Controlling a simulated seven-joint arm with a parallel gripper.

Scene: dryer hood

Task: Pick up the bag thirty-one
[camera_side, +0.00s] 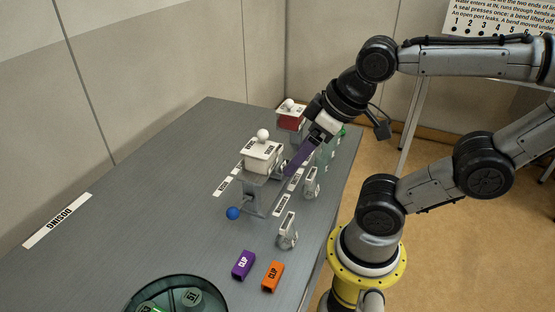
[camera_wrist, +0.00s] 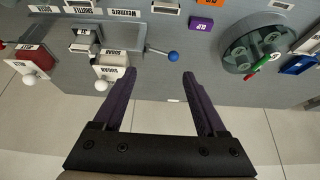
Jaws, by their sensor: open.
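A round dark green tray (camera_side: 137,290) sits at the front edge of the side view, partly cut off. Inside it is a green piece (camera_side: 191,297) with a number label that may read 31 or 51; I cannot tell which. In the wrist view the round tray (camera_wrist: 226,62) is at the upper right with several grey-green pieces in it, their numbers unreadable. My gripper (camera_wrist: 159,74) has two purple fingers, spread apart with nothing between them. In the side view my gripper (camera_side: 298,160) is beside the white-topped box, far from the tray.
A white-topped box (camera_side: 262,155) with a knob stands on the grey table, with a blue ball handle (camera_side: 233,213) near it. A red box (camera_side: 290,122) stands behind. Purple (camera_side: 243,265) and orange (camera_side: 271,277) clips lie near the tray. The table's left side is mostly clear.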

